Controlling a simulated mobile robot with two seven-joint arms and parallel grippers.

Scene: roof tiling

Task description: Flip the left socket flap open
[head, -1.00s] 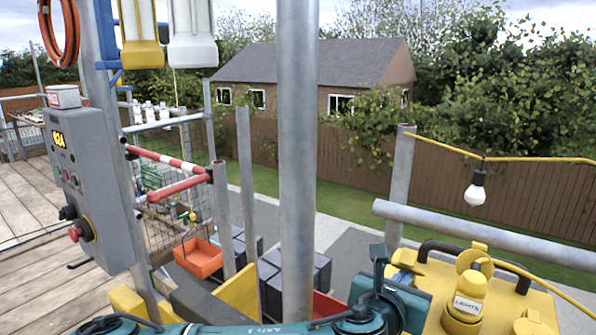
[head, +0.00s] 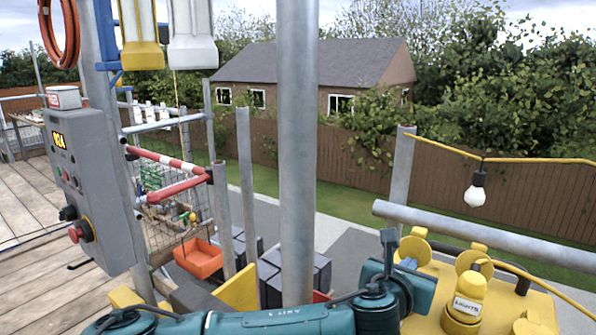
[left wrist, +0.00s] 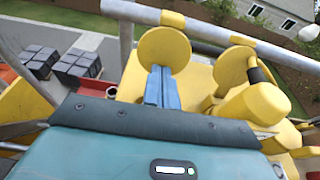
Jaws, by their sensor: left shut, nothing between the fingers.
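The yellow socket box (head: 510,300) stands at the right in the head view. Its left socket flap (head: 412,245) is a round yellow disc standing raised; it also shows in the left wrist view (left wrist: 164,48). My left gripper (head: 407,264) is at the left socket, its blue fingers (left wrist: 160,86) shut and empty just in front of the raised flap. I cannot tell if they touch it. The left socket opening is hidden by my gripper. Beside it, a second flap (head: 474,260) stands raised behind the yellow plug marked LIGHTS (head: 467,297). My right gripper is not in view.
A horizontal scaffold tube (head: 490,238) runs behind the box, and an upright pole (head: 297,150) stands left of it. A yellow cable with a bulb (head: 475,190) hangs above. A grey control box (head: 85,185) is at the left.

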